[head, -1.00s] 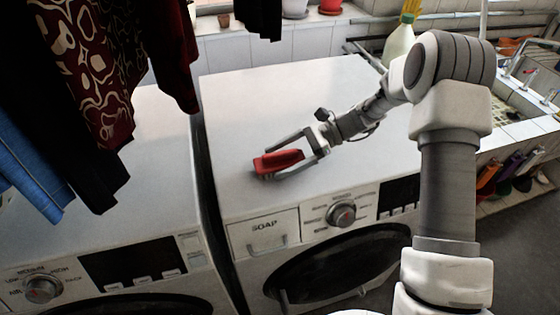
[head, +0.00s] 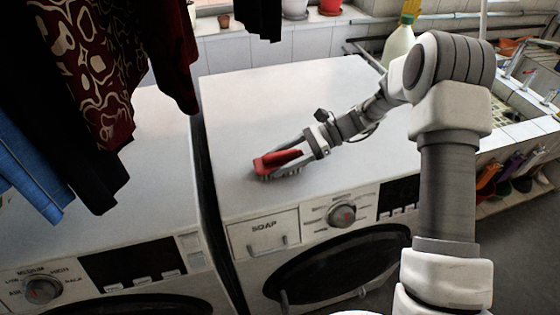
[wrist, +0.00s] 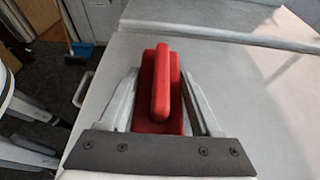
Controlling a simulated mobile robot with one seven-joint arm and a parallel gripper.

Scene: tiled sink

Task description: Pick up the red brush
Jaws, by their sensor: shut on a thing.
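The red brush (head: 277,161) is on the white top of the right-hand washing machine, near its front left corner. Its bristles point down, close to or on the surface; I cannot tell whether it is lifted. My gripper (head: 288,160) is shut on the brush from the right. In the wrist view the brush's raised handle (wrist: 161,85) lies lengthwise between the two fingers of my gripper (wrist: 163,95). The fingers partly hide the brush's sides.
The washing machine top (head: 300,95) around the brush is clear. Dark clothes (head: 95,80) hang at the upper left. A pale bottle (head: 398,42) stands at the back right. The tiled sink (head: 525,100) is at the right.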

